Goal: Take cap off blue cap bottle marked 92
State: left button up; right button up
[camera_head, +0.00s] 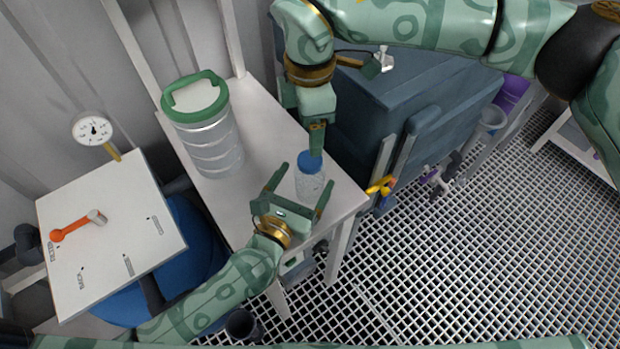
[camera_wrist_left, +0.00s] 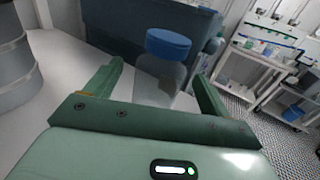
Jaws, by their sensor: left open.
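The clear bottle (camera_head: 308,181) with a blue cap (camera_head: 311,161) stands upright on the white table. No number can be read on it. My left gripper (camera_head: 306,176) is open, with one finger on each side of the bottle. The left wrist view shows the bottle (camera_wrist_left: 160,80) and its blue cap (camera_wrist_left: 168,44) beyond and between the spread fingers (camera_wrist_left: 155,82); gaps show on both sides. My right gripper (camera_head: 317,148) points down just above the cap, seen edge-on, so its opening is hidden. I cannot tell whether it touches the cap.
A large ribbed vessel with a green handled lid (camera_head: 203,125) stands on the white table (camera_head: 258,150), left of the bottle. A dark blue-grey chest (camera_head: 390,110) is behind to the right. A white panel with an orange handle (camera_head: 75,225) is at the left. Grated floor lies right.

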aim_at(310, 159)
pick_arm(q)
jog(key=x, duration=0.5)
jog(key=shift+w+d, duration=0.1)
pick_arm(e)
jog(key=shift+s, duration=0.1)
pick_arm(q)
grip_shut()
pick_arm(e)
jog(key=n, duration=0.3)
jog(key=shift+f+n, duration=0.15)
jog(key=shift+n, duration=0.45)
notch_tip(310, 159, down, 8)
jog(key=shift+r, duration=0.15)
